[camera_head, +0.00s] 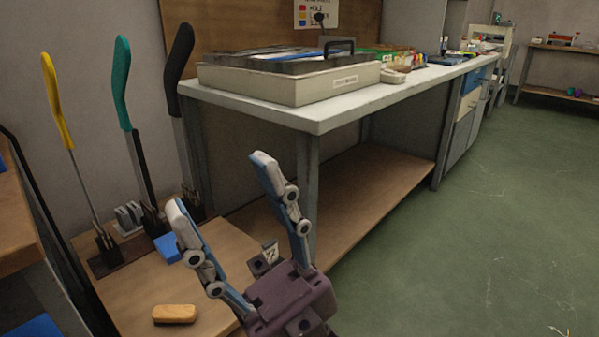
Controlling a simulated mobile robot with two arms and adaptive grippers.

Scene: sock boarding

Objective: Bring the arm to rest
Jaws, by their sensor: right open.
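My right gripper (222,182) rises from the bottom middle of the head view, its two fingers spread wide and pointing up. It is open and nothing is between its fingers. It shows in front of a low wooden surface and the white bench (318,112). My left gripper is not in view.
Tall tools with yellow (56,100), teal (121,82) and black (178,55) handles stand upright at the left. A tan block (174,314) and a blue piece (168,248) lie on the low wooden surface (140,285). A cream box (290,84) sits on the bench. Green floor (460,250) is clear at right.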

